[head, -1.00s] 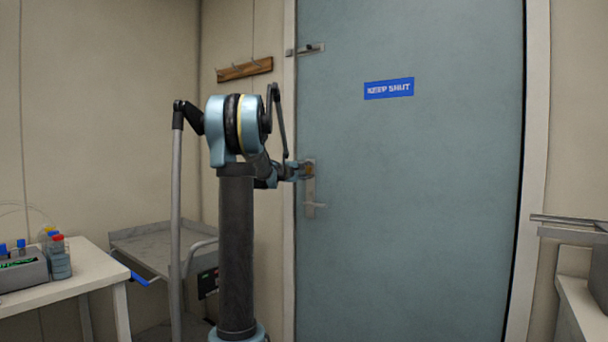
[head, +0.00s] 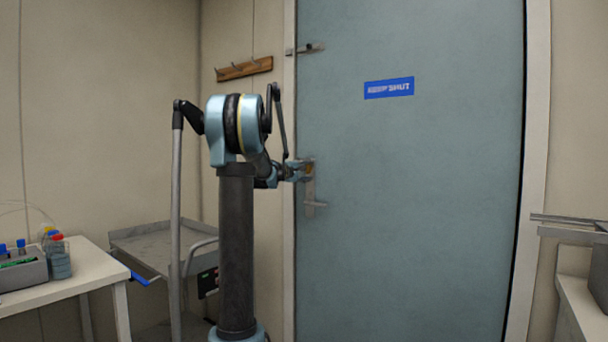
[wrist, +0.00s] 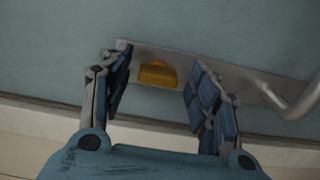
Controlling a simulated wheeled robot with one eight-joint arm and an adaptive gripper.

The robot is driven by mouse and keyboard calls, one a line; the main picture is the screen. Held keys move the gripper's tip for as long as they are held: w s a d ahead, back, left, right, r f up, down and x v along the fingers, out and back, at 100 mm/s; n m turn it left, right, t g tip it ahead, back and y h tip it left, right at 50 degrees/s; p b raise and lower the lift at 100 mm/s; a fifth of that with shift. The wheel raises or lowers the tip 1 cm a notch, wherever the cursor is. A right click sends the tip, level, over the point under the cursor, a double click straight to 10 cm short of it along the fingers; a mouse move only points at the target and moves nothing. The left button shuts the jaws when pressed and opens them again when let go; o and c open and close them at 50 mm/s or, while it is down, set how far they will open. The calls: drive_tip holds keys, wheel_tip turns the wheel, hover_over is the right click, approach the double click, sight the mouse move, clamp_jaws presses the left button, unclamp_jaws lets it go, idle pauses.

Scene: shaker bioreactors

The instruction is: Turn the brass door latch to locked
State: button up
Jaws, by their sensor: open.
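The brass latch (wrist: 157,74) is a small yellow knob on a metal plate (wrist: 240,80) on the door. In the wrist view it sits between the spread fingers of my gripper (wrist: 155,90), with a gap to each side. In the head view my gripper (head: 300,171) is at the plate on the left side of the blue-grey door (head: 420,200), and it mostly covers the latch. My gripper is open and holds nothing. I cannot tell from the knob whether the latch is locked.
A lever handle (head: 315,204) projects from the plate below the latch; it also shows at right in the wrist view (wrist: 295,101). A bench with a tube rack (head: 22,271) is at left, beside a grey cart (head: 160,243). The door carries a blue sign (head: 389,88).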

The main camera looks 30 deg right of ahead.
drive_tip(key=v, duration=1.2)
drive_tip(key=shift+a+f, duration=0.1)
drive_tip(key=shift+f, duration=0.05)
drive_tip(key=s+a+f+m+g+y, duration=0.4)
drive_tip(key=s+a+f+y, duration=1.2)
drive_tip(key=s+a+f, duration=2.1)
drive_tip(key=a+f, duration=0.3)
drive_tip(key=a, duration=0.1)
drive_tip(key=shift+s+a+g+y, duration=0.2)
drive_tip(key=shift+s+g+y, duration=0.05)
drive_tip(key=shift+g+y, duration=0.05)
drive_tip(key=shift+f, duration=0.15)
